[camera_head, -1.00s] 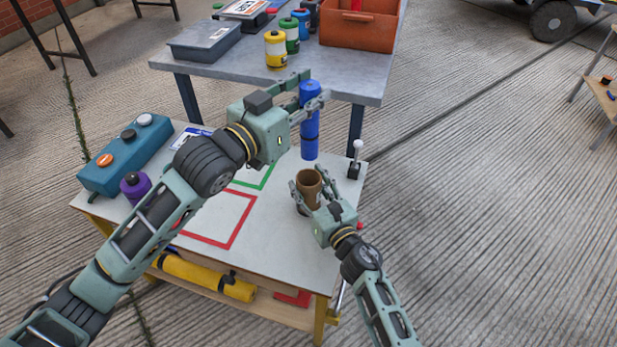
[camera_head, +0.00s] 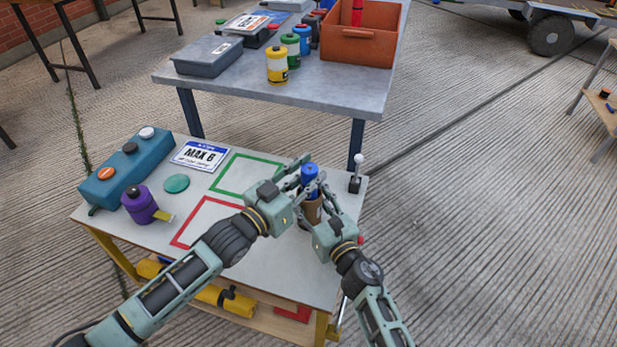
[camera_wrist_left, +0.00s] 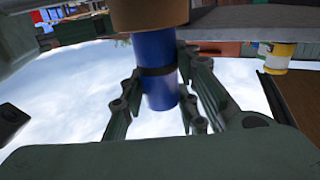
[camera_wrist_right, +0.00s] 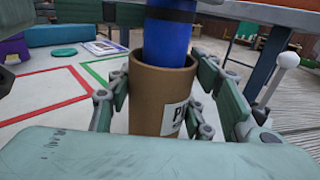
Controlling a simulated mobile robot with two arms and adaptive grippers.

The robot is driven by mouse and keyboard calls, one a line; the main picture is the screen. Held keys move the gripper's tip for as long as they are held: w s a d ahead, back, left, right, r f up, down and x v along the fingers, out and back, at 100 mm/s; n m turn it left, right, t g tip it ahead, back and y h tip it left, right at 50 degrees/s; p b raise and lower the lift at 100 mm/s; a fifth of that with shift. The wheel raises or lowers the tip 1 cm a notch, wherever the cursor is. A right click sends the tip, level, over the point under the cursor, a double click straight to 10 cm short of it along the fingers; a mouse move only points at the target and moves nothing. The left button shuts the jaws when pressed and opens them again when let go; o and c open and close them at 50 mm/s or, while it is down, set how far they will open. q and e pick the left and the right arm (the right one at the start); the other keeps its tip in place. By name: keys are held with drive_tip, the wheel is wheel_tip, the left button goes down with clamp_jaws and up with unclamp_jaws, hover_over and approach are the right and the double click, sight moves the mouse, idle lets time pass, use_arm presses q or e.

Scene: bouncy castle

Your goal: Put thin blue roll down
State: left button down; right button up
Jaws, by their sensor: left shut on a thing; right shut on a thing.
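The thin blue roll (camera_head: 309,172) stands upright with its lower end inside a brown cardboard tube (camera_head: 312,212). My left gripper (camera_head: 308,180) is shut around the roll's upper part, above the tube's rim. In the left wrist view the roll (camera_wrist_left: 156,60) with a dark band sits between the fingers. My right gripper (camera_head: 325,207) is shut around the brown tube. In the right wrist view the tube (camera_wrist_right: 160,98) has a white label, and the roll (camera_wrist_right: 167,40) goes down into its mouth. The roll's lower end is hidden inside the tube.
The white table (camera_head: 255,255) has red (camera_head: 178,240) and green (camera_head: 215,188) outlined squares, both empty. A teal box (camera_head: 125,165), purple canister (camera_head: 140,204), green disc (camera_head: 176,184) and sign (camera_head: 200,155) are at left. A lever (camera_head: 357,172) stands at the right edge.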

use_arm(q)
drive_tip(key=shift+f, duration=0.35)
drive_tip(key=shift+f, duration=0.1)
drive_tip(key=c, duration=1.4)
unclamp_jaws()
drive_tip(key=shift+f, duration=0.1)
drive_tip(key=shift+o, duration=0.2)
drive_tip(key=shift+s+a, duration=0.1)
drive_tip(key=v, duration=1.1)
drive_tip(key=shift+s+a+r, duration=0.2)
drive_tip(key=shift+s+a, duration=0.05)
drive_tip(key=shift+s, duration=0.05)
